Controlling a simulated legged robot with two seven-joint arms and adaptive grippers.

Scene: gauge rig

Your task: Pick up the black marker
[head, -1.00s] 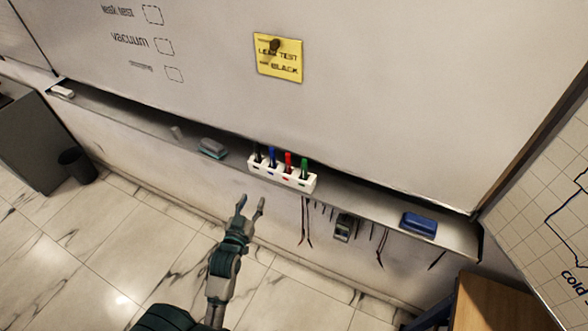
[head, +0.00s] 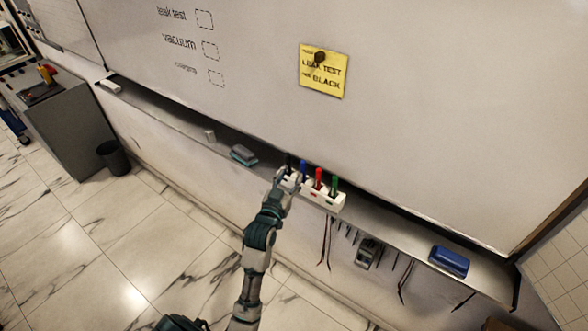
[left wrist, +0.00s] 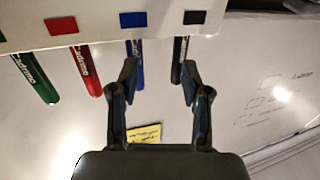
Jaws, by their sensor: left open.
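The black marker (head: 289,160) stands in the left slot of the white holder (head: 327,198) on the whiteboard tray; my gripper partly hides it in the head view. In the left wrist view the black marker (left wrist: 180,58) shows near the right finger, and the blue marker (left wrist: 138,62) near the left finger. My left gripper (head: 287,178) is open at the holder's left end; its fingers (left wrist: 158,75) are apart with nothing clearly between them. The blue (head: 303,170), red (head: 318,179) and green (head: 334,186) markers stand to the right. My right gripper is not seen.
The tray (head: 400,235) runs along the whiteboard's lower edge. A grey eraser (head: 243,155) lies left of the holder, a blue eraser (head: 449,261) right. A meter (head: 368,253) and cables hang below. A yellow note (head: 323,70) reads "LEAK TEST" and "BLACK".

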